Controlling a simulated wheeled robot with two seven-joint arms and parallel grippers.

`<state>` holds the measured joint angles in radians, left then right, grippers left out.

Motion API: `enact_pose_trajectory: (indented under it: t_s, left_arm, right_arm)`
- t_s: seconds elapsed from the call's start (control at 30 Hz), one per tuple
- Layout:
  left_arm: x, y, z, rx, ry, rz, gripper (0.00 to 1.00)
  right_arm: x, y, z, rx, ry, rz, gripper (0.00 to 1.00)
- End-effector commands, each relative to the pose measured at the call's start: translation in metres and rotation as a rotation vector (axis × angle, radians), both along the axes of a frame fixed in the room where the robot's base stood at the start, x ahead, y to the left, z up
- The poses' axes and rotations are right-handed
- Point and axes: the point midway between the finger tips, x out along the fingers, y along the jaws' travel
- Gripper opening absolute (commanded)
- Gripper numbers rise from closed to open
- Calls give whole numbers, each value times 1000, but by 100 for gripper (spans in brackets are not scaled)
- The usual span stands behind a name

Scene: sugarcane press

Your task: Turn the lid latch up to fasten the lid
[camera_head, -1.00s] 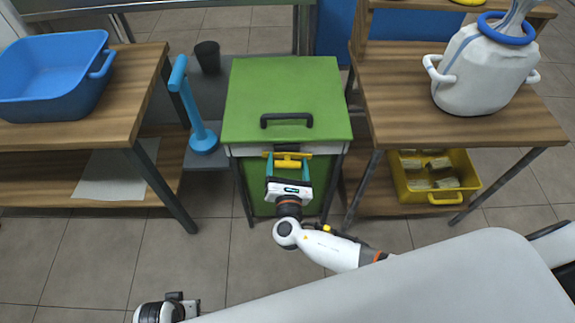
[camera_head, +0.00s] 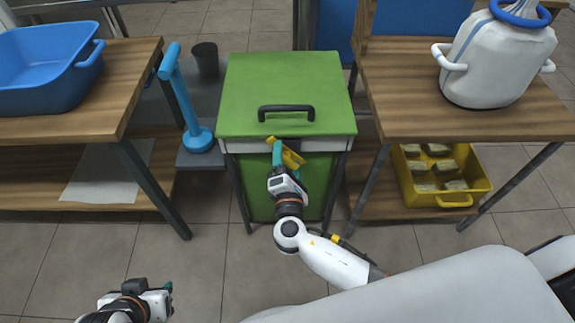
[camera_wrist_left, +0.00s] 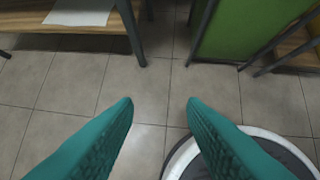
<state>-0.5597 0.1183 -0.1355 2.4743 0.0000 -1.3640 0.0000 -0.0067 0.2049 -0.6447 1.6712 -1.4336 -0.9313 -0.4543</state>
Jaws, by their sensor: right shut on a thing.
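The green lid (camera_head: 285,85) lies flat and closed on the green press box (camera_head: 262,190), with a black handle (camera_head: 286,111) near its front edge. The yellow lid latch (camera_head: 293,160) is on the front of the box just below the lid edge, and looks tilted. My right gripper (camera_head: 280,158) is shut on the latch, with its wrist rolled; its fingers partly hide the latch. My left gripper (camera_head: 169,290) is low at the bottom left, far from the box. In the left wrist view it is open (camera_wrist_left: 160,105) and empty above the floor.
A wooden table (camera_head: 125,75) with a blue tub (camera_head: 45,75) stands left. A blue lever (camera_head: 187,105) stands beside the box. The floor in front is open.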

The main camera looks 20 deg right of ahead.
Motion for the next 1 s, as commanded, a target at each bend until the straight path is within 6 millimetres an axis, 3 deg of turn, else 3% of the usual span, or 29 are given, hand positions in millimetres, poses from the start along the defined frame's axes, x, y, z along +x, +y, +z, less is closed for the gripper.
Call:
enact_pose_trajectory:
  t_s: [0.2, 0.43, 0.7, 1.0]
  left_arm:
    - [62, -23, 31, -86, -391, -31, 38]
    - [100, -42, 88, -183, -807, -57, 38]
    - [104, -54, 158, -296, -1254, -78, 38]
    - [82, -56, 208, -389, -1595, -88, 38]
  right_arm:
    - [-1, 0, -4, 156, -45, 0, 56]
    - [-1, 0, -5, 317, -90, 0, 56]
    - [-1, 0, -4, 488, -139, 0, 56]
    - [-1, 0, -4, 619, -175, 0, 56]
